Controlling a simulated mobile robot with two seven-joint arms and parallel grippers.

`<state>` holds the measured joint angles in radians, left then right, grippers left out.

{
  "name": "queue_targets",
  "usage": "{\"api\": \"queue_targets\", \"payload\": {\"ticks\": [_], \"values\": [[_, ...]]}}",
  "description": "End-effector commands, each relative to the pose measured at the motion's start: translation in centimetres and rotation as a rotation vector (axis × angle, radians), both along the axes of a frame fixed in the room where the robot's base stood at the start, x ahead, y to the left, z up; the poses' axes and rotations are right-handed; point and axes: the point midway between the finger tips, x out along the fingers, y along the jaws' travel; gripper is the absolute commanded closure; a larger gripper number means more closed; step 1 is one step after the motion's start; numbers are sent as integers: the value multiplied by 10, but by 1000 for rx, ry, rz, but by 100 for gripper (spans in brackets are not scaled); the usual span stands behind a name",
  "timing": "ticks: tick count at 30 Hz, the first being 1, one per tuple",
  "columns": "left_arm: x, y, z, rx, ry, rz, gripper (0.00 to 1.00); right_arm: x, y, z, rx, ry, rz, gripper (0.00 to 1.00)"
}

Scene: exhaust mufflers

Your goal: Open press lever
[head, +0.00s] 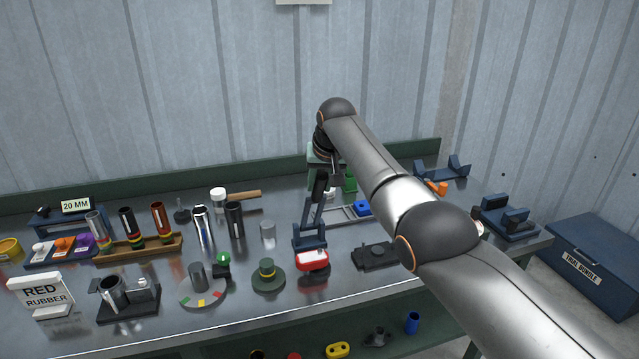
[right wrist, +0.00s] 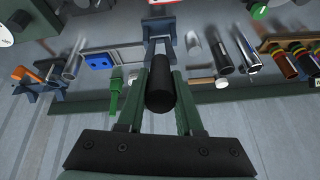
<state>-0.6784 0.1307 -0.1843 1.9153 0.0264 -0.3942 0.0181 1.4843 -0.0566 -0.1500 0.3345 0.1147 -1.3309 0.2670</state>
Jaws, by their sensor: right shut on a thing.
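The press (head: 309,238) has a dark blue frame and stands mid-bench. A red block (head: 313,260) is at its front. Its dark lever (head: 318,187) points up, tilted slightly toward the back. My right gripper (head: 321,164) is at the lever's upper end, partly hidden by my own wrist. In the right wrist view, my green fingers (right wrist: 160,95) are shut on both sides of the lever's black cylindrical grip (right wrist: 160,86). The press frame (right wrist: 158,28) shows beyond the grip. My left gripper is in neither view.
A blue block (head: 362,208) on a grey rail lies right of the press. A dark plate (head: 375,256) lies in front of that. Several tubes stand in a wooden rack (head: 140,245) at left. A mallet (head: 240,195) lies behind. The corrugated wall (head: 200,90) is close behind the bench.

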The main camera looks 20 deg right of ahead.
Motion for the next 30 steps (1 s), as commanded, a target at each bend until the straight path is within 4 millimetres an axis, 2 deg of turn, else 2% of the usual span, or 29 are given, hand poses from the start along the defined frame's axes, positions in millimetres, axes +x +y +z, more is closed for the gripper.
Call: {"api": "queue_targets", "payload": {"ticks": [10,11,18,30], "values": [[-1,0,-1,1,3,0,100,1,0,2,1,-6,0,100],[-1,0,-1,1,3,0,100,1,0,2,0,-6,0,63],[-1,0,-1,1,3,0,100,0,0,1,1,-2,0,36],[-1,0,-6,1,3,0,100,-1,0,3,1,-1,0,36]]}}
